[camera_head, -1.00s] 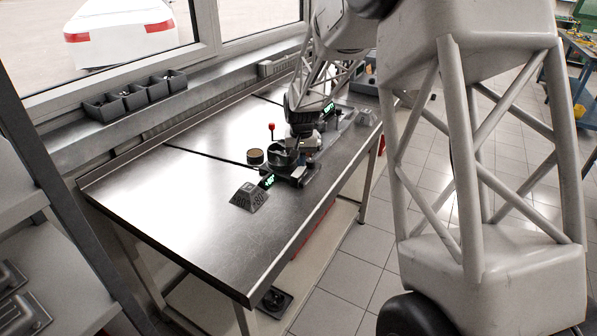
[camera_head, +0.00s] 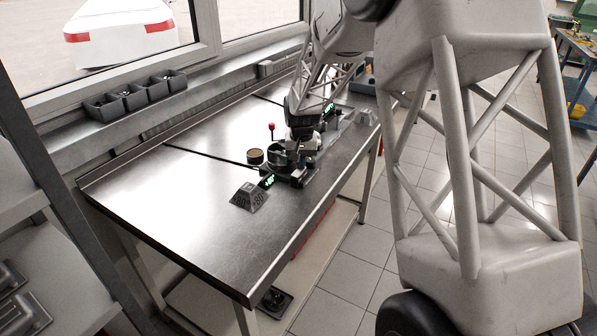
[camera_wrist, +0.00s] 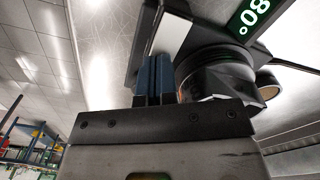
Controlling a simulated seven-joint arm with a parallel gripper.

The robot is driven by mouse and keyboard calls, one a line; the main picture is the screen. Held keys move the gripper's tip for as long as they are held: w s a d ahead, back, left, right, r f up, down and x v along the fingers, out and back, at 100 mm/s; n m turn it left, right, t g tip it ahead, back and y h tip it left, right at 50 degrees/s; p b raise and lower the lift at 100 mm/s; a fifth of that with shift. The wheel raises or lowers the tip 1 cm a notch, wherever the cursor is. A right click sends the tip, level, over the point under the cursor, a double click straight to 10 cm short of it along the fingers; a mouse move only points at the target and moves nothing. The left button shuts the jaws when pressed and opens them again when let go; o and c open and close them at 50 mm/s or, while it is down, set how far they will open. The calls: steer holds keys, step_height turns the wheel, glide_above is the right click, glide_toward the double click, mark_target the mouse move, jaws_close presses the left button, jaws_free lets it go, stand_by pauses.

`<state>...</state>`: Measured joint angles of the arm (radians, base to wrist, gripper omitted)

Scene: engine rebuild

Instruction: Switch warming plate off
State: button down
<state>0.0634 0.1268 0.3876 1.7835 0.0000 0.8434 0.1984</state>
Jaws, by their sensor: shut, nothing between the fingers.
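The near warming plate (camera_head: 296,178) is a low dark unit on the steel bench, with a lit green display (camera_head: 268,181). In the wrist view the lit display (camera_wrist: 250,18) reads 80°. A dark round pot (camera_wrist: 210,75) is on the plate; it also shows in the head view (camera_head: 279,154). My gripper (camera_head: 306,156) is low over the plate, beside the pot on its right. In the wrist view my gripper's blue fingers (camera_wrist: 155,75) are together and empty, close to a pale strip (camera_wrist: 172,35) on the unit. The fingertips' contact with the unit and the switch's position cannot be told.
A grey wedge block (camera_head: 250,197) marked 80° stands in front of the plate. A round tin (camera_head: 255,156) and a red-topped post (camera_head: 271,130) are nearby. Another green display (camera_head: 328,107) glows farther back. The bench's near left is clear.

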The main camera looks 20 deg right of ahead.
stand_by(0.3)
steer(key=shift+r, duration=3.4)
steer(key=shift+s+r, duration=0.2)
steer(key=s+a+r, duration=0.2)
steer(key=s+r, duration=0.5)
steer(key=s, duration=0.4)
steer(key=s+a+r+n+t, duration=0.2)
steer(key=s, duration=3.2)
steer(key=shift+a+r+n+t, duration=0.2)
steer(key=shift+n+t, duration=0.1)
steer(key=shift+n, duration=0.1)
steer(key=shift+w, duration=0.1)
